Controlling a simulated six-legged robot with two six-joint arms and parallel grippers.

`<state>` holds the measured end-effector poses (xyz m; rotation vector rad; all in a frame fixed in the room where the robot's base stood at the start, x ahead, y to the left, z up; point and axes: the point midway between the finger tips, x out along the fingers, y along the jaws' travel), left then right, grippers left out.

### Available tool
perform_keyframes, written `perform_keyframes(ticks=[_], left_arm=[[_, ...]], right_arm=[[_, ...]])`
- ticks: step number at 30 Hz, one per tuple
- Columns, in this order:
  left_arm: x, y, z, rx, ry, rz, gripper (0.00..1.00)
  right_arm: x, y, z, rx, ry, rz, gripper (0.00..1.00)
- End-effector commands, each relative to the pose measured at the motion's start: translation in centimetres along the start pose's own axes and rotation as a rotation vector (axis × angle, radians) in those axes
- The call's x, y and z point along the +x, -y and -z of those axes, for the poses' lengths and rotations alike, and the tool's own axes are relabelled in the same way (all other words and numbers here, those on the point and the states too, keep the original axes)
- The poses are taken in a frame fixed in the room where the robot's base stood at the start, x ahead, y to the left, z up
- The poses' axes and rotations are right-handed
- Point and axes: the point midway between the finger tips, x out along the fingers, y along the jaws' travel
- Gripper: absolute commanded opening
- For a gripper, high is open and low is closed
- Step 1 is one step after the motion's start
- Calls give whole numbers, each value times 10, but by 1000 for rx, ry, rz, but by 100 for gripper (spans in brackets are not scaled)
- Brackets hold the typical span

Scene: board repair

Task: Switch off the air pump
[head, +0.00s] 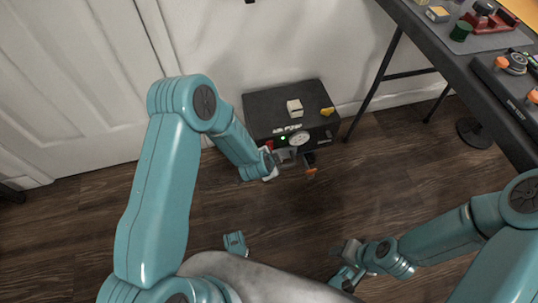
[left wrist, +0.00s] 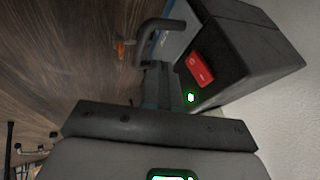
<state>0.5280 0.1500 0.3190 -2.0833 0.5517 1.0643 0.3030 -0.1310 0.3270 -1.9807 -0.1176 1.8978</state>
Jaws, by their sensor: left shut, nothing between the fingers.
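The air pump (head: 262,105) is a dark box on the floor against the white wall. Its front carries a round gauge (head: 299,138), a lit green light (head: 283,138) and a red switch (head: 269,146). In the left wrist view the red rocker switch (left wrist: 199,67) and the lit green light (left wrist: 191,98) show clearly. My left gripper (head: 286,157) is shut and empty in front of the pump's face; its fingers (left wrist: 160,75) appear beside the switch, apart from it. My right gripper (head: 347,262) is low at the right, away from the pump; its finger gap is unclear.
A pale block (head: 295,108) and a yellow item (head: 328,111) lie on the pump's top. An orange-handled part (head: 311,172) sticks out in front. A dark workbench (head: 455,60) with tools stands at the right. The wooden floor before the pump is mostly clear.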

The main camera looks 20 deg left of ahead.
Motion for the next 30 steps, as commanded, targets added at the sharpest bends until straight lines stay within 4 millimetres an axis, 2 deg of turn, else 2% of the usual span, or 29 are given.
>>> perform_keyframes(ticks=[1, 4, 9, 21, 25, 30], left_arm=[[10, 5, -2, -4, -1, 3, 0], [17, 20, -2, -3, -1, 4, 0], [24, 32, -3, -1, 0, 2, 0], [24, 35, -2, 0, 0, 0, 0], [27, 40, -3, -2, 1, -1, 0], [29, 38, -3, -1, 0, 1, 0]], right_arm=[[7, -3, 1, 3, -3, 0, 43], [11, -5, 3, 5, -8, -1, 43], [15, -6, 8, 1, -23, 0, 43], [15, -6, 8, 0, -27, 0, 43], [4, -2, 4, 3, -11, 0, 43], [9, -4, 4, 3, -12, 0, 43]])
